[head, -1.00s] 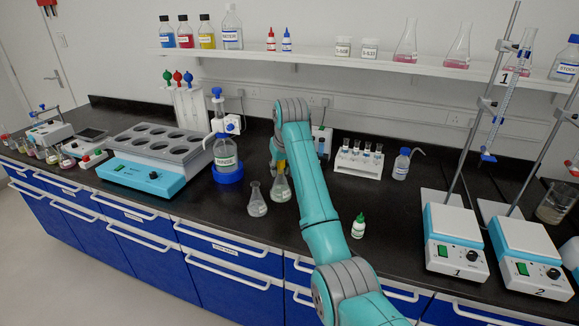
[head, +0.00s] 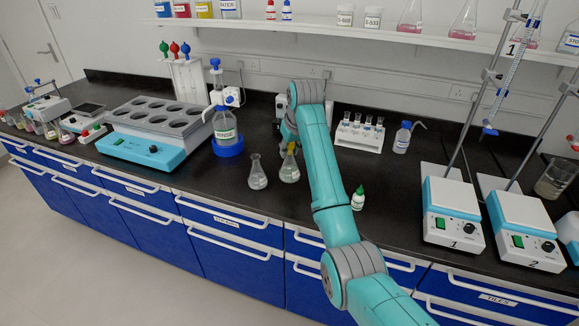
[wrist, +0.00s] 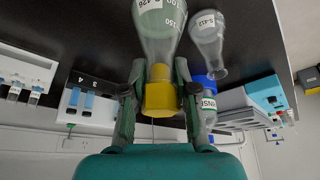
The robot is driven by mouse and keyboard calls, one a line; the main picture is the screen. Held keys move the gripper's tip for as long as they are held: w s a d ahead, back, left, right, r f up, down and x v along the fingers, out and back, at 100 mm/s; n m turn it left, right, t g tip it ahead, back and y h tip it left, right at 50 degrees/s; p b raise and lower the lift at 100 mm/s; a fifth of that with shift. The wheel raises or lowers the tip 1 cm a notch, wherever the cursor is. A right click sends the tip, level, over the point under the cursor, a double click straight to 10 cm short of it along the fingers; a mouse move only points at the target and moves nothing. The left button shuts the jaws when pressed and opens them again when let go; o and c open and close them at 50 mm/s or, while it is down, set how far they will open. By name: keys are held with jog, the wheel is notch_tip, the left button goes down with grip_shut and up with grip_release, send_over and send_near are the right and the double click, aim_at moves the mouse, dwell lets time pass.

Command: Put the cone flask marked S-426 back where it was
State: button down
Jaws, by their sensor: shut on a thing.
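The cone flask marked S-426 (head: 289,173) has a yellow collar at its neck and holds a little pale liquid. In the wrist view the flask (wrist: 160,22) shows a label ending in 426. My gripper (wrist: 158,74) is shut on its neck, around the yellow part. In the head view my gripper (head: 290,146) is partly hidden by my arm. The flask is upright at the bench; I cannot tell whether its base touches the top. A second cone flask, marked S-412 (head: 257,177), stands just left of it and also shows in the wrist view (wrist: 208,42).
A bottle on a blue base (head: 228,148) stands behind left. A grey block with round wells (head: 160,125) is farther left. A small green-capped bottle (head: 358,199) stands right of my arm, and a white tube rack (head: 358,137) behind. Bench in front of the flasks is clear.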

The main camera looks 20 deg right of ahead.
aim_at(292, 156)
jog(key=shift+f, duration=2.65)
jog(key=shift+f, duration=0.15)
jog(key=c, duration=0.9)
grip_release()
jog(key=shift+s+r, duration=0.15)
jog(key=shift+r, duration=0.45)
jog(key=v, duration=1.1)
jog(key=shift+d, duration=0.1)
jog(key=shift+s, duration=0.1)
